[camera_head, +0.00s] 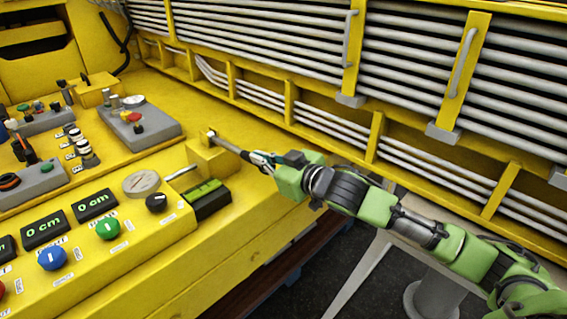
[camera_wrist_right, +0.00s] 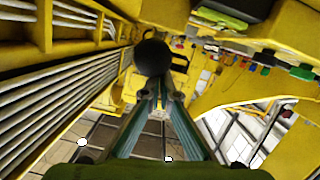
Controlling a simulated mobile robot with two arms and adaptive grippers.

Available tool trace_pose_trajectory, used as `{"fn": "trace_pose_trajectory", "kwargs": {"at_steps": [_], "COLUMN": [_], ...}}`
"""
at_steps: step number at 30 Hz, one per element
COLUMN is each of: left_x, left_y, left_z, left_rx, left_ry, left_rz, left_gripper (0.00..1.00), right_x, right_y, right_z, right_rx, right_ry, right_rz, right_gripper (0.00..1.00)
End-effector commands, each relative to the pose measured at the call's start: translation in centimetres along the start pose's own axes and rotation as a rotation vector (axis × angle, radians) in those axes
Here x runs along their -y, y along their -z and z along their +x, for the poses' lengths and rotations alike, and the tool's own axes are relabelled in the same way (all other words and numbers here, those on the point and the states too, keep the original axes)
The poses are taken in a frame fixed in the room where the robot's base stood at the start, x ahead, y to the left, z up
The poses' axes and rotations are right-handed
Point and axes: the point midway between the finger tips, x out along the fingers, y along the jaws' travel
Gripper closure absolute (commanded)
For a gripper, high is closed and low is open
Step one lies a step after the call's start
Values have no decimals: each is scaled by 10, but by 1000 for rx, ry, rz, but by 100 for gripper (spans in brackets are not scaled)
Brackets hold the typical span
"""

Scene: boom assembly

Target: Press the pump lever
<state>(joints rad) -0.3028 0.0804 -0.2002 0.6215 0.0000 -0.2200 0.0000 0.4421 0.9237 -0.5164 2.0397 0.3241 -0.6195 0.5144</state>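The pump lever (camera_head: 227,146) is a thin grey rod. It slants out from a yellow block at the right end of the console toward my right gripper. In the wrist view a round black knob (camera_wrist_right: 152,57) sits just beyond the fingertips and appears to be the lever's end. My right gripper (camera_head: 262,160) is at the lever's outer end. In the wrist view its two teal fingers (camera_wrist_right: 160,92) come together at the tips, with no object clearly between them. Whether the tips touch the knob cannot be told. My left gripper is not in view.
The yellow console holds a round gauge (camera_head: 141,183), a black knob (camera_head: 157,202), coloured buttons and several displays. A grey box with a red button (camera_head: 135,118) stands farther back. Grey pipes in a yellow frame (camera_head: 290,98) run close behind my right arm.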

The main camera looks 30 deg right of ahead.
Motion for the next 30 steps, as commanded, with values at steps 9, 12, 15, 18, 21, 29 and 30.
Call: {"fn": "trace_pose_trajectory", "kwargs": {"at_steps": [9,12,15,18,21,29,30], "left_x": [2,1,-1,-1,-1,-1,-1], "left_y": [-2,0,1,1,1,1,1], "left_z": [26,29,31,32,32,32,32], "left_rx": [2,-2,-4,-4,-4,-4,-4], "left_ry": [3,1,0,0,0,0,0], "left_rz": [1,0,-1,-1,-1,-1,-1], "left_gripper": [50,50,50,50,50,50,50], "right_x": [3,2,2,2,2,2,2], "right_y": [-14,-13,-11,-10,-8,-8,-8], "right_z": [-66,-76,-83,-88,-90,-90,-90], "right_rx": [8,6,3,2,0,-2,-2], "right_ry": [1,-2,-1,0,0,0,0], "right_rz": [-9,-5,-5,-5,-6,-5,-5], "right_gripper": [100,100,100,100,100,100,100]}}
